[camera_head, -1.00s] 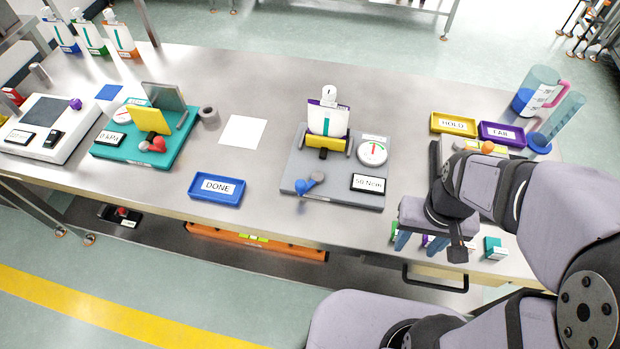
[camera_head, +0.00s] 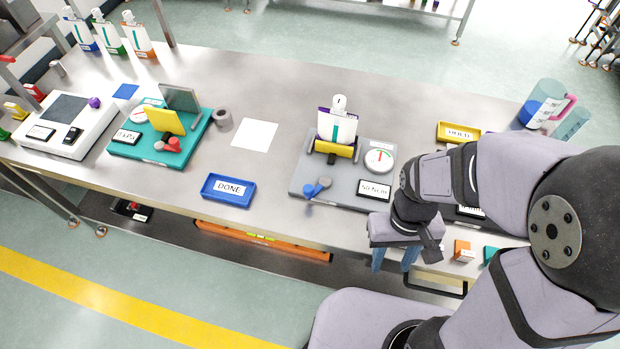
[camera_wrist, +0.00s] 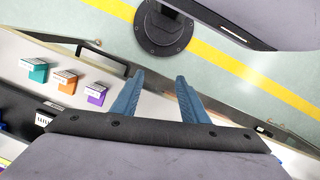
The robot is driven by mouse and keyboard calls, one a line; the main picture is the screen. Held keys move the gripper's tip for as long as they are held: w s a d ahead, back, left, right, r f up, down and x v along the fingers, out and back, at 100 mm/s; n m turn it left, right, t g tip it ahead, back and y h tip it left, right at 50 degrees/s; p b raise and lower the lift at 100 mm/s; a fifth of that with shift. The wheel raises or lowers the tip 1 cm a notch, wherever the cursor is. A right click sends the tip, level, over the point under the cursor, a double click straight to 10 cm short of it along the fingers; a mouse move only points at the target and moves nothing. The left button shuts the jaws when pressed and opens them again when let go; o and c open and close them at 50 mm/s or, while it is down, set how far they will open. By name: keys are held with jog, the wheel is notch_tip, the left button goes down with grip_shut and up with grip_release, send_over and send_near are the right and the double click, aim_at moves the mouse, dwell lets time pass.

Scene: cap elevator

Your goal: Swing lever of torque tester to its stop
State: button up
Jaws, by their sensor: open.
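The torque tester (camera_head: 300,180) is a grey plate with a dial (camera_head: 379,160), a display reading about 50 Ncm, and a yellow clamp (camera_head: 334,149). A white pouch with a purple edge and a spout (camera_head: 338,122) stands upright in the clamp. The blue-ended lever (camera_head: 317,187) is at the plate's front left. My gripper (camera_head: 393,262) is right of and nearer than the lever, past the table's front edge, apart from the tester. Its blue fingers are spread and empty in the wrist view (camera_wrist: 154,100).
A blue DONE tray (camera_head: 229,190) lies left of the tester. A teal fixture (camera_head: 160,155) stands further left. A yellow HOLD tray (camera_head: 458,132) and measuring beakers (camera_head: 545,105) are behind my arm. Small orange (camera_wrist: 65,82), teal (camera_wrist: 36,70) and purple (camera_wrist: 97,93) boxes show in the wrist view.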

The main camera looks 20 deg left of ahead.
jog(key=w+a+n+h+p, duration=0.1)
jog(key=w+a+n+p, duration=0.25)
jog(key=a, duration=0.55)
notch_tip(320, 180, up, 2)
jog(key=t+y, duration=0.2)
send_over(309, 188)
jog(key=shift+a+n+p, duration=0.15)
jog(key=shift+n+p, duration=0.2)
jog(key=shift+n, duration=0.1)
jog(key=shift+f+p, duration=0.3)
jog(key=shift+f, duration=0.15)
jog(key=shift+f+p, duration=1.05)
jog(key=shift+f, duration=2.15)
grip_shut()
